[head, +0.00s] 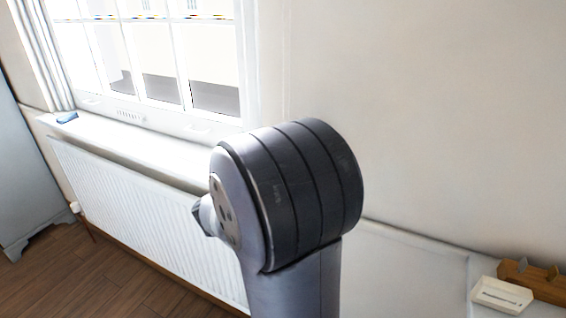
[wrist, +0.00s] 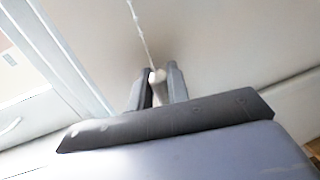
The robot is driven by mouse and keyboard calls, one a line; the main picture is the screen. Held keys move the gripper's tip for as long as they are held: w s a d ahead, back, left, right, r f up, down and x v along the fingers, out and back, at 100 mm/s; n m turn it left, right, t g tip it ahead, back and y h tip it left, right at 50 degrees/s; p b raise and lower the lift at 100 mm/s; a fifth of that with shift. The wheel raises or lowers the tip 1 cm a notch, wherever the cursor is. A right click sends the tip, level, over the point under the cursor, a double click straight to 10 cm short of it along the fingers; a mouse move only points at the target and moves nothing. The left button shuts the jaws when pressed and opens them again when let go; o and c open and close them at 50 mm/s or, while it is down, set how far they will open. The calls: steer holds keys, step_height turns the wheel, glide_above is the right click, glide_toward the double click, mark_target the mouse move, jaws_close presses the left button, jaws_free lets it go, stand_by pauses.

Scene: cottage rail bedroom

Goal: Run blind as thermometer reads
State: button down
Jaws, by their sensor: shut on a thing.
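In the wrist view my gripper (wrist: 158,76) is shut on a small cream cord pull (wrist: 154,77) at the end of a thin pale cord (wrist: 139,28). The cord runs up from between the fingers, close to the wall. In the head view my arm hides the gripper and the cord. A small white box (head: 502,294) with a thin dark marking lies at the lower right; it may be the thermometer, but its reading is too small to make out. The window (head: 160,85) is at the upper left. No blind fabric shows across its visible panes.
A white radiator (head: 140,200) stands under the window sill (head: 150,147). A small blue item (head: 67,117) lies on the sill. A wooden rack (head: 535,278) is beside the white box. A grey-blue cabinet (head: 25,185) stands at the left. Bare wall fills the right.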

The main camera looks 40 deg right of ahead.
steer(key=shift+f, duration=0.35)
steer(key=c, duration=1.4)
jaws_free()
steer(key=shift+r, duration=0.1)
steer(key=s+a, duration=0.2)
steer(key=a, duration=0.8)
steer(key=shift+a, duration=0.3)
steer(key=shift+d, duration=0.1)
steer(key=d, duration=0.3)
steer(key=w+d, duration=0.1)
steer(key=d, duration=0.3)
steer(key=w+d, duration=0.1)
steer(key=d, duration=0.2)
steer(key=shift+d, duration=0.15)
steer(key=shift+d+r, duration=0.1)
steer(key=shift+r, duration=0.1)
